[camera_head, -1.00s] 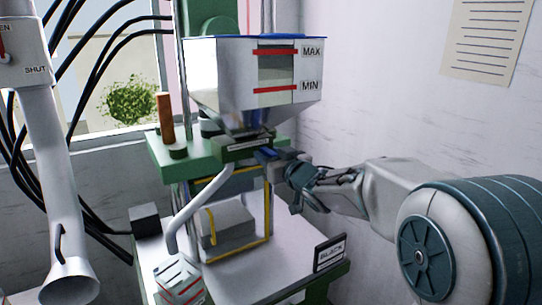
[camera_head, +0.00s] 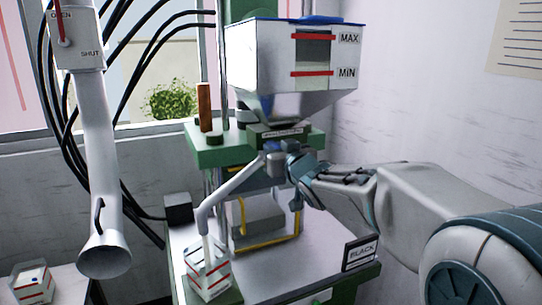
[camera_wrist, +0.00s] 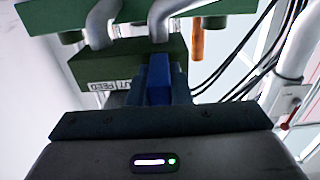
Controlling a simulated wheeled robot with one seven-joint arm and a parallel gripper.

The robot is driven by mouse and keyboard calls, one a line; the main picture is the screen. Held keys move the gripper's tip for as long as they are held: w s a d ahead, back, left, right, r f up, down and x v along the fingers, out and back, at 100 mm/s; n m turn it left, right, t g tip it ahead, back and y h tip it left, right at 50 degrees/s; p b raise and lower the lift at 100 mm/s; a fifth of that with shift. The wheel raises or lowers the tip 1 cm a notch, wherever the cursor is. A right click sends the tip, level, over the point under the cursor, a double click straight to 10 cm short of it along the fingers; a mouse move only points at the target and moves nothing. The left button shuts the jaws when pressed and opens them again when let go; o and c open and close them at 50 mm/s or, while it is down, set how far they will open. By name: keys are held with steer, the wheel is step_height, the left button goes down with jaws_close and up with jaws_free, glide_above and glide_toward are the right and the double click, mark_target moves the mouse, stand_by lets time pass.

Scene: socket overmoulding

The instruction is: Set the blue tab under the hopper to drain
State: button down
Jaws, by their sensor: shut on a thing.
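The white hopper (camera_head: 292,60) with red MAX and MIN lines stands above the green machine. A dark labelled block (camera_head: 279,136) sits under its funnel. My gripper (camera_head: 284,153) is just below this block in the head view, shut on the blue tab. In the wrist view the blue tab (camera_wrist: 158,78) stands upright between my fingers, in front of the green block with a FEED label (camera_wrist: 110,86). In the head view my gripper mostly hides the tab, so its exact setting cannot be told there.
A grey pipe (camera_head: 228,190) slopes from under the hopper to a small striped box (camera_head: 208,272). A BLACK sign (camera_head: 361,252) stands at the table's front right. A white OPEN/SHUT pipe (camera_head: 98,150) and cables are at left. The wall is close behind my arm.

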steer(key=shift+a+r, duration=0.1)
steer(key=shift+a, duration=0.05)
steer(key=c, duration=1.4)
jaws_free()
steer(key=shift+o, duration=0.4)
steer(key=shift+s+a, duration=0.1)
steer(key=shift+a, duration=0.05)
steer(key=shift+s+d, duration=0.2)
steer(key=shift+d, duration=0.05)
steer(key=v, duration=1.3)
steer(key=shift+s, duration=0.15)
